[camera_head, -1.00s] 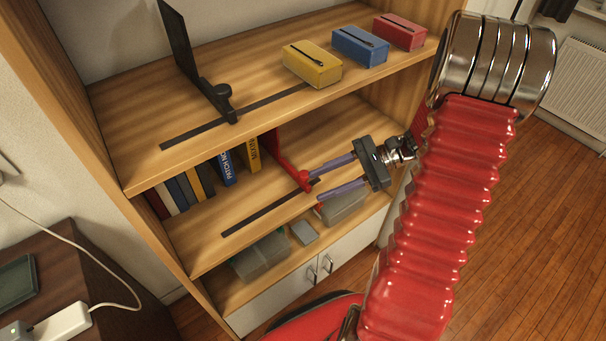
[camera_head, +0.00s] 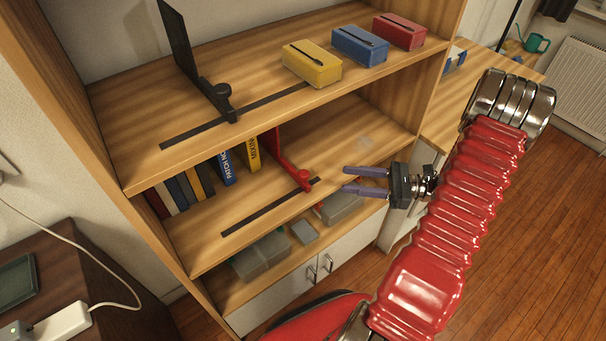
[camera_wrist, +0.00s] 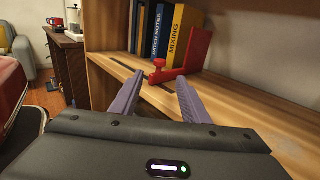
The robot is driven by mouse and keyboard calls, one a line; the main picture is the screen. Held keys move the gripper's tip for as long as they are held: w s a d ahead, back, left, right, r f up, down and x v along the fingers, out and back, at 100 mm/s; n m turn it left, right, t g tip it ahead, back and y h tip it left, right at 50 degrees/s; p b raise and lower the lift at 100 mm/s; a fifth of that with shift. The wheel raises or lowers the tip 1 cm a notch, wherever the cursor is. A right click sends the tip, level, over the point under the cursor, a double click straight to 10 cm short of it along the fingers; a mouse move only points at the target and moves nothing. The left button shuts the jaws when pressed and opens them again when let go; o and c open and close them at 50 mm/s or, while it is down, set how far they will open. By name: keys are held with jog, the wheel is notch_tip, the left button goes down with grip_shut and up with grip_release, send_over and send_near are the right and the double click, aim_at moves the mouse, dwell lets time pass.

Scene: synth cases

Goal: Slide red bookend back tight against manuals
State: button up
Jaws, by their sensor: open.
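The red bookend (camera_head: 278,150) stands on the middle shelf, its upright plate just right of the yellow manual (camera_head: 253,154). Its foot and red knob (camera_head: 303,175) reach toward the shelf's front, over a dark slotted rail (camera_head: 255,216). The manuals, including the blue one (camera_head: 226,170), stand in a row to the left, some tilted. In the wrist view the bookend (camera_wrist: 197,50) is close beside the yellow manual (camera_wrist: 180,33); whether they touch is unclear. My gripper (camera_head: 347,180) is open and empty, right of the knob and clear of it. The fingertips (camera_wrist: 160,79) point toward the bookend in the wrist view.
The upper shelf bears a black bookend (camera_head: 195,65) and yellow (camera_head: 312,65), blue (camera_head: 360,46) and red (camera_head: 400,32) boxes. Grey containers (camera_head: 262,258) sit on the lower shelf. The middle shelf is bare right of the bookend.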

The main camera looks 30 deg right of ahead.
aim_at(304, 173)
jog(key=x, duration=1.3)
jog(key=shift+w+a, duration=0.25)
jog(key=shift+a, duration=0.1)
jog(key=shift+c, duration=0.7)
grip_shut()
